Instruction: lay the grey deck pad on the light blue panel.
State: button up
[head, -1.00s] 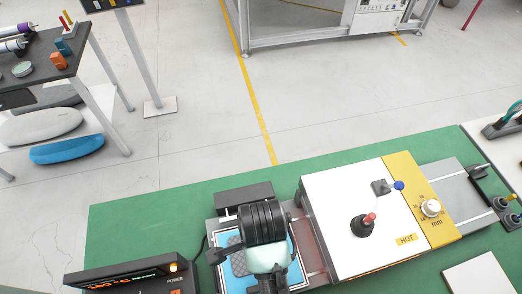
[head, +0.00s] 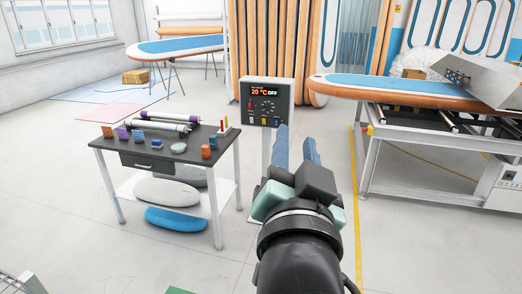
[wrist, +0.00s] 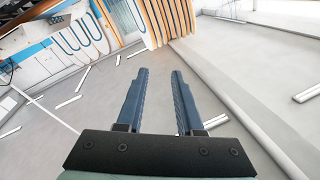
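My gripper (head: 296,138) is raised in front of the head camera, with its two blue fingers pointing away across the room. In the wrist view my gripper (wrist: 158,78) has its fingers clearly apart, with only floor visible between them. It is open and empty.
A dark-topped table (head: 150,158) with rollers and small coloured blocks stands at the left. A control box (head: 266,103) on a post is behind my gripper. A long orange-edged board (head: 420,95) lies on a metal frame (head: 400,190) at right. Open floor lies around.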

jog(key=s+a+r+n+t, duration=0.1)
jog(key=s+r+n+t, duration=0.1)
jog(key=r, duration=0.4)
jog(key=s+a+r+n+t+y, duration=0.1)
jog(key=s+a+r+n+t, duration=0.1)
jog(key=s+r, duration=0.3)
jog(key=s+a+r+n+t, duration=0.1)
jog(key=s+r+t, duration=0.3)
jog(key=r, duration=0.4)
jog(key=shift+a+r+n+y, duration=0.25)
jog(key=shift+a+n+y, duration=0.05)
jog(key=shift+n, duration=0.4)
